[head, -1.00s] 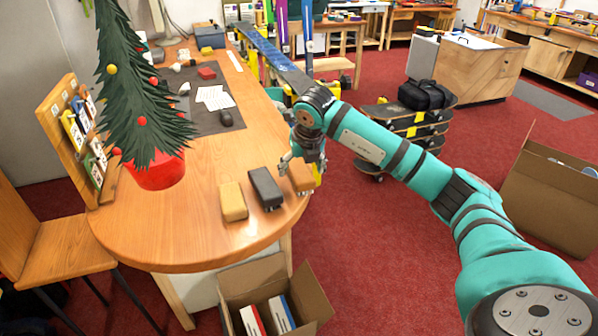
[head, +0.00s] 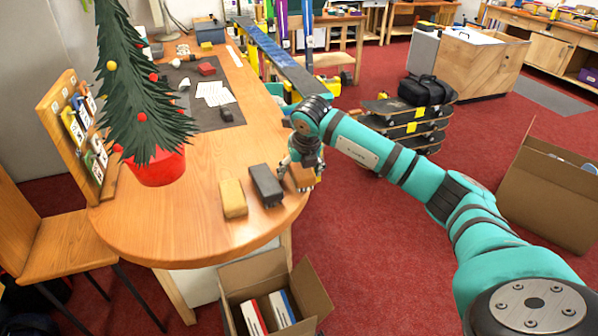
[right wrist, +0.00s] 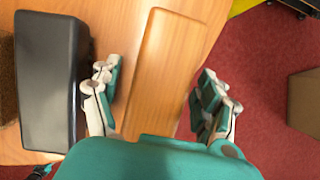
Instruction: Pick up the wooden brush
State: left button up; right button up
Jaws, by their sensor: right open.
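The wooden brush (head: 303,177) is the orange-brown block at the table's right edge, partly covered by my right gripper (head: 301,168) in the head view. In the right wrist view the wooden brush (right wrist: 175,60) runs lengthwise between the two fingers of my right gripper (right wrist: 157,75). That gripper is open, with a finger on each side and visible gaps to the brush. The brush's near end is hidden behind the gripper's palm. My left gripper is not in view.
A black brush (head: 266,185) lies close on the left, also in the right wrist view (right wrist: 48,80), with a yellow brush (head: 233,198) beyond it. A potted Christmas tree (head: 158,168) stands farther left. An open carton (head: 318,290) sits below the table's front.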

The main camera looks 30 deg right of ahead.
jog(key=shift+s, duration=0.1)
jog(key=c, duration=1.2)
jog(key=shift+c, duration=0.6)
jog(key=shift+a, duration=0.1)
jog(key=shift+c, duration=0.2)
